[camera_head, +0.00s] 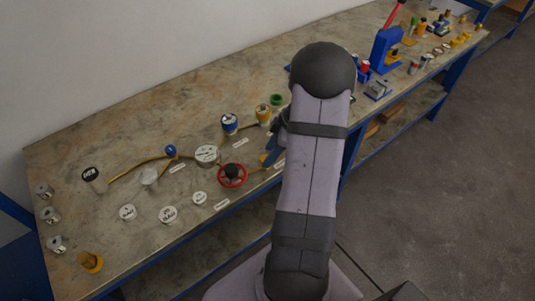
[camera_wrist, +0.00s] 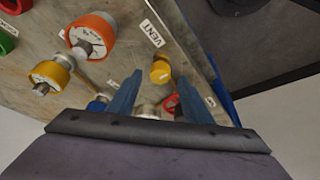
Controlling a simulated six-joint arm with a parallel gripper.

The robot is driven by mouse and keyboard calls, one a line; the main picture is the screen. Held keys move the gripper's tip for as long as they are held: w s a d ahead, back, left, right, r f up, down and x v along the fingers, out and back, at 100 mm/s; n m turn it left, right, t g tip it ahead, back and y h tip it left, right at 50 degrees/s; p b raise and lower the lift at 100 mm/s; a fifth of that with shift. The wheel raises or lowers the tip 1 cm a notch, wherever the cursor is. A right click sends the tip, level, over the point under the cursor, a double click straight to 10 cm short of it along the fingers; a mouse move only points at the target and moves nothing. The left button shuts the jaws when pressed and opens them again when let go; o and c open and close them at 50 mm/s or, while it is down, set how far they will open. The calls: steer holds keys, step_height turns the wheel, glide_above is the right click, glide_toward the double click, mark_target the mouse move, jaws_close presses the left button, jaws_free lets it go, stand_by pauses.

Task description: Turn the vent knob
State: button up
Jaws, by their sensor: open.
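The yellow vent knob (camera_wrist: 160,72) stands on the bench in the wrist view, beside a white label reading VENT (camera_wrist: 152,33). My gripper (camera_wrist: 160,79) is open, with its two blue fingers apart. In the wrist view the knob appears between the fingertips; nothing shows the fingers touching it. In the head view my gripper (camera_head: 272,155) is mostly behind my arm, with a bit of blue finger showing left of it. I cannot clearly make out the vent knob there.
A red handwheel (camera_head: 232,175) and a white round-topped vessel (camera_head: 207,154) stand left of my gripper. An orange-rimmed gauge (camera_wrist: 92,35) and a yellow-rimmed gauge (camera_wrist: 50,75) stand left in the wrist view. A blue press (camera_head: 385,48) stands farther along the bench.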

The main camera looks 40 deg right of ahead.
steer(key=shift+x, duration=1.2)
steer(key=shift+c, duration=0.4)
steer(key=c, duration=1)
